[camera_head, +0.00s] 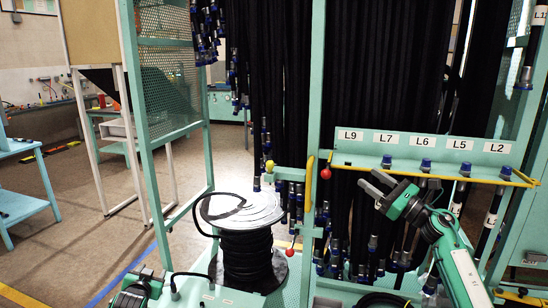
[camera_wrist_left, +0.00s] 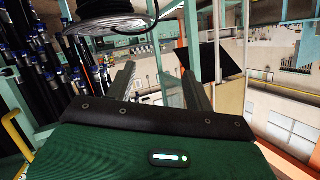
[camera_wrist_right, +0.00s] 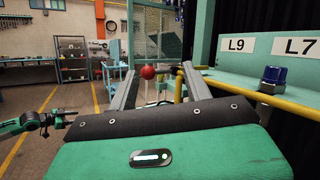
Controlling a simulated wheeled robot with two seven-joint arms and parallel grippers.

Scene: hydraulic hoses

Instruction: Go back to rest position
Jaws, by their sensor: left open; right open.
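My right gripper (camera_head: 374,188) is raised in front of the labelled shelf (camera_head: 432,142), below the L9 and L7 labels. Its two fingers are apart, with nothing between them, and they also show in the right wrist view (camera_wrist_right: 158,72). A red ball knob (camera_wrist_right: 148,72) appears beyond the gap between these fingers. My left gripper (camera_head: 140,280) is low at the bottom left of the head view, partly cut off by the frame. In the left wrist view its fingers (camera_wrist_left: 158,84) are spread and empty.
A spool of black hose (camera_head: 247,255) stands between my arms on the green rack base. Black hoses (camera_head: 380,65) with blue-ended fittings hang behind the shelf. A yellow rail (camera_head: 460,174) runs along the shelf front. A blue table (camera_head: 22,205) is at the left, with open floor beside it.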

